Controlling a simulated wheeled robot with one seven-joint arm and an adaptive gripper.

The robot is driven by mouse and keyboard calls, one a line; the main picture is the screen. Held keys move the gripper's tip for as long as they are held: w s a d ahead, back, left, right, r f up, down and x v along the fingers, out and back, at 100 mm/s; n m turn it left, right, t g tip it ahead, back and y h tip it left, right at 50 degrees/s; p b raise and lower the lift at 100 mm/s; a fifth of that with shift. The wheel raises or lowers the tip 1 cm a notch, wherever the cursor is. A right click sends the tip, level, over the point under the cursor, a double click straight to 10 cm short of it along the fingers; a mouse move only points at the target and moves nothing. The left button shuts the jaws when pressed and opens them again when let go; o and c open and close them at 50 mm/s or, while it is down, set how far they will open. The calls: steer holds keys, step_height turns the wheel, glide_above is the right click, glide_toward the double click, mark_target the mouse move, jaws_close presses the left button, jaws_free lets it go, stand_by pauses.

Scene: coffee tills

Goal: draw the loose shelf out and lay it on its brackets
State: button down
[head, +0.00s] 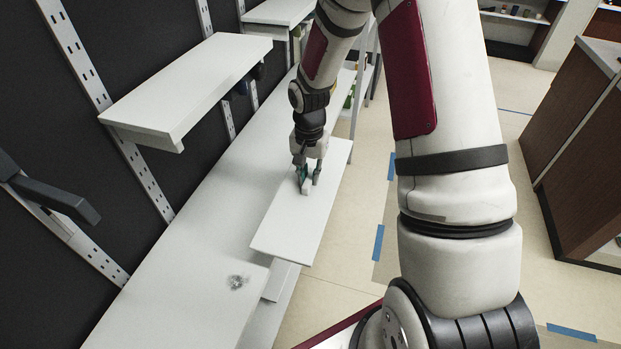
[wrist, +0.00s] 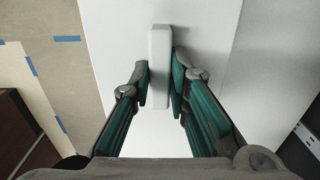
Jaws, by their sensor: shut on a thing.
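The loose shelf (head: 285,228) is a flat white board lying on the long lower deck (head: 185,265), its right edge reaching out over the aisle side. It also fills the middle of the wrist view (wrist: 120,25). A white bar-like grip (wrist: 158,48) stands up from its top. My gripper (head: 308,181) is above the board with its teal-padded fingers (wrist: 161,88) shut on this grip. A dark bracket arm (head: 50,197) sticks out from the slotted upright at the left, with nothing on it. Its partner bracket cannot be made out.
A fixed white shelf (head: 190,88) juts from the dark back wall above the deck. A small clear crumpled item (head: 238,282) lies on the near deck. Tiled floor (head: 335,290) with blue tape is open at the right. A brown counter (head: 580,150) stands farther right.

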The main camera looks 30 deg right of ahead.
step_height(320, 180, up, 32)
steer(key=p, duration=0.7)
steer(key=shift+r+p, duration=0.15)
steer(key=shift+p, duration=0.15)
stand_by(2.6)
